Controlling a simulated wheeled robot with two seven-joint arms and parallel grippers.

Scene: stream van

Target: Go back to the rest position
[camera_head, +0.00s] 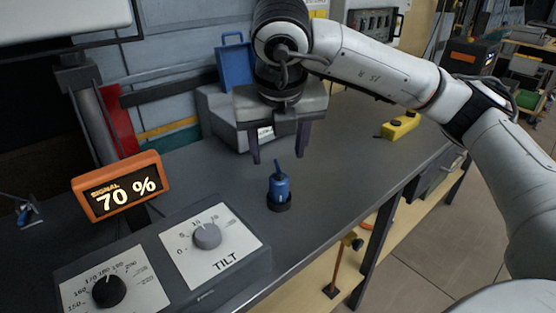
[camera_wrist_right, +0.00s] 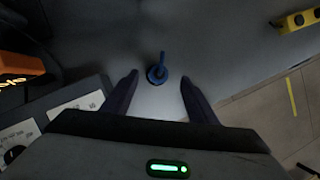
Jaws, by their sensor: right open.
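My right gripper (camera_head: 279,160) hangs over the grey bench in the head view, fingers pointing down and spread apart. It is open and empty. A small blue object with a thin upright stem (camera_head: 279,187) stands on a dark round base on the bench, in front of and below the fingers. In the right wrist view the same blue object (camera_wrist_right: 157,72) shows beyond and between the two open fingertips (camera_wrist_right: 158,82), apart from both. My left gripper is not in view.
An orange display (camera_head: 121,187) reads "SIGNAL 70 %". A control box with a TILT knob (camera_head: 207,236) and a black knob (camera_head: 109,291) stands at front left. A yellow device (camera_head: 400,126) lies at the bench's right. A blue toolbox (camera_head: 236,66) is behind my gripper. Bare bench surrounds the blue object.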

